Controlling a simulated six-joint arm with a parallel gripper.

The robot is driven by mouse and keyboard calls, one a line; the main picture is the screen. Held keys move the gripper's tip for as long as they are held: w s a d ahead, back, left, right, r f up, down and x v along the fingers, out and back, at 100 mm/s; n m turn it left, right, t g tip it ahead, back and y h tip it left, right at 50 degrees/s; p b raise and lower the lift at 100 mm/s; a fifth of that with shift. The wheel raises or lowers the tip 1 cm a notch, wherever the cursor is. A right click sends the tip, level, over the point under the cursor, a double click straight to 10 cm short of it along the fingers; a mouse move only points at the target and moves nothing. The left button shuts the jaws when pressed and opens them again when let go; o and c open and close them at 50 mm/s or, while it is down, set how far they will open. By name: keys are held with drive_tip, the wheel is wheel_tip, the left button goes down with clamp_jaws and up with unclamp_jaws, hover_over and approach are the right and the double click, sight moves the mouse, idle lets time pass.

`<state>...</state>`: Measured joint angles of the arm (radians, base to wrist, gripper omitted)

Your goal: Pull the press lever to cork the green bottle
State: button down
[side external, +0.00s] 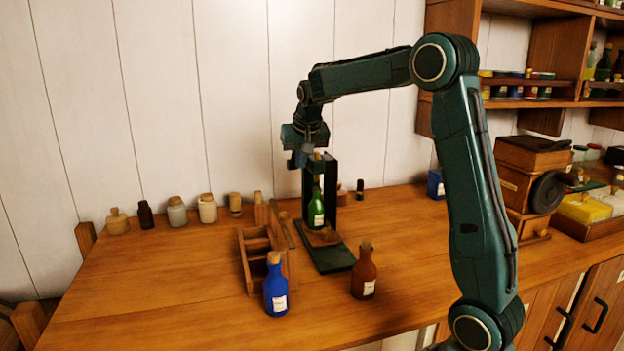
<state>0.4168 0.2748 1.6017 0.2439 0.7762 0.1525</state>
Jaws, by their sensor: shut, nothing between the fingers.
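The green bottle (316,208) stands upright in the dark green press (333,188), on a small wooden block over the press base. Something light-coloured shows at the top of its neck, but I cannot tell whether it is a cork seated in it. My gripper (298,162) is above and slightly left of the bottle, at the top of the press, pointing down. It is shut and empty. The press lever cannot be made out clearly; my gripper and wrist cover the press's upper part.
A blue bottle (275,287) and a brown bottle (364,272), both corked, stand in front. A wooden rack (283,253) is left of the press. Several small jars (178,212) line the wall. A grinder-like wooden box (530,190) stands right. The table's left part is clear.

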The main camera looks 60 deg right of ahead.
drive_tip(key=shift+s, duration=0.1)
drive_tip(key=shift+s+a+f, duration=0.55)
drive_tip(key=shift+a+f, duration=0.05)
drive_tip(key=shift+f, duration=0.05)
idle(0.3)
drive_tip(key=c, duration=1)
unclamp_jaws()
wheel_tip(320, 180, up, 7)
drive_tip(key=shift+a, duration=0.1)
idle(0.4)
